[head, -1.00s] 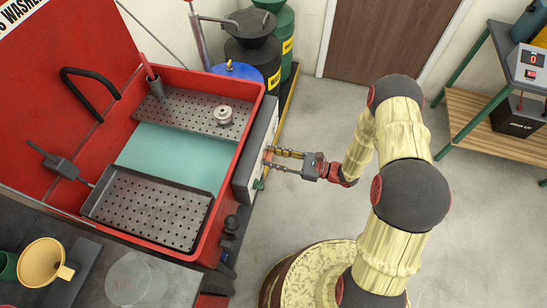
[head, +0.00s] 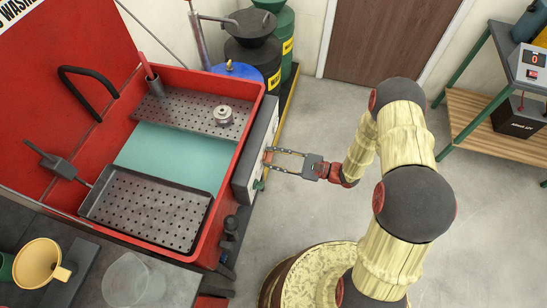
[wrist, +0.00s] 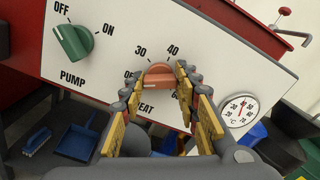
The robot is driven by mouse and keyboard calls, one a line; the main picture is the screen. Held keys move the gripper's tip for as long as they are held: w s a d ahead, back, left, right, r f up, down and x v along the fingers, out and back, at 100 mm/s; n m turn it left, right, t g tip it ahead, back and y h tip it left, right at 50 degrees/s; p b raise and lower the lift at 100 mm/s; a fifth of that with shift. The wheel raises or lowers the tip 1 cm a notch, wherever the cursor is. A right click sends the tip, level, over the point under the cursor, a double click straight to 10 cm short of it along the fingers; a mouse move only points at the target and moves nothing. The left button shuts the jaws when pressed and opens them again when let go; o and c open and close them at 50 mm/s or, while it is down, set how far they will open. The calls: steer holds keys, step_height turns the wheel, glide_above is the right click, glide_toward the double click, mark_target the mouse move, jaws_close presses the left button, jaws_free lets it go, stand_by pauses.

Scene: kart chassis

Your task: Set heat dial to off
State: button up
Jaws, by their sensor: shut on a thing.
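The heat dial (wrist: 158,74) is an orange-red knob on the white control panel (wrist: 90,85) in the wrist view. The numbers 30 and 40 show above it, and HEAT is printed below. Its OFF label at the left is partly covered by a finger, and so is a label at the right. My gripper (wrist: 158,80) is shut on the heat dial, with one finger on each side. The dial's exact setting is hard to read.
A green pump dial (wrist: 73,42) sits left of the heat dial, near its OFF mark. A round thermometer (wrist: 241,110) is at the right. In the head view, drums (head: 250,60) stand behind the washer (head: 240,140). The floor (head: 320,110) around my arm is clear.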

steer(key=shift+f, duration=0.1)
steer(key=o, duration=1.2)
steer(key=shift+c, duration=0.2)
steer(key=shift+d, duration=0.1)
steer(key=v, duration=1.2)
